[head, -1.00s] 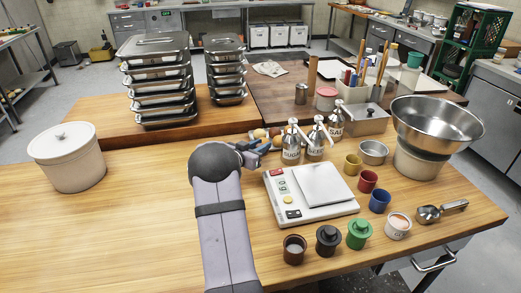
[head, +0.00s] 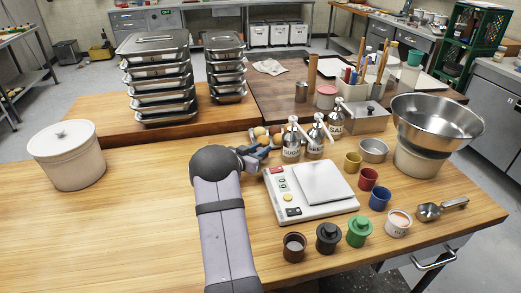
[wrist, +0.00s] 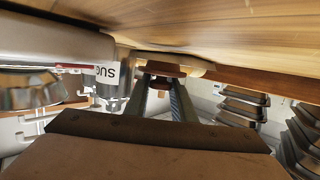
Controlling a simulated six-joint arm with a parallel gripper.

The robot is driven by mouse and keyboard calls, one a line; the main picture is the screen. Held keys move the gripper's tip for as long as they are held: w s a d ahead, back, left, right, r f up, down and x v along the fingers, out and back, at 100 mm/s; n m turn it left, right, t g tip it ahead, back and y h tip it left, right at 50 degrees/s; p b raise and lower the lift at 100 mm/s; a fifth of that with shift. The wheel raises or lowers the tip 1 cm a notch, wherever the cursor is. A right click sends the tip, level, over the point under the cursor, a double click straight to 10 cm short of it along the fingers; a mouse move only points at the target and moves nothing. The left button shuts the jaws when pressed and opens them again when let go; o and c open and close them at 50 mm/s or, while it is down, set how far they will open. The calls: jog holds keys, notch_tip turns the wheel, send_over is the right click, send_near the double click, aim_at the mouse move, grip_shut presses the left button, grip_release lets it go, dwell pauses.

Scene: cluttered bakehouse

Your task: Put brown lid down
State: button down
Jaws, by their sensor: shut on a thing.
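The brown lid (wrist: 164,68) shows in the wrist view, held between the two fingertips. The wrist view is upside down, with the wooden tabletop (wrist: 230,35) along its top. The lid is close to the tabletop; I cannot tell whether it touches. My gripper (head: 263,154) is shut on the lid, left of the pump dispensers and behind the scale. In the head view the lid is hard to make out behind my gripper. A brown pot (head: 294,247) stands without a lid at the front of the table.
The scale (head: 310,190) and pump dispensers (head: 291,143) stand close on the right. Small brown round items (head: 259,132) lie just behind my gripper. The table's left part is clear up to the white crock (head: 68,160).

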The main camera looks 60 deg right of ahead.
jog(key=c, duration=1.5)
grip_release()
jog(key=shift+f, duration=0.2)
jog(key=shift+r+p, duration=0.3)
jog(key=shift+r, duration=0.2)
jog(key=shift+a+r, duration=0.15)
jog(key=shift+a, duration=0.1)
jog(key=b+v, duration=0.1)
jog(key=v, duration=1)
jog(key=shift+a+r+b, duration=0.15)
jog(key=shift+a+b, duration=0.05)
jog(key=shift+b, duration=0.1)
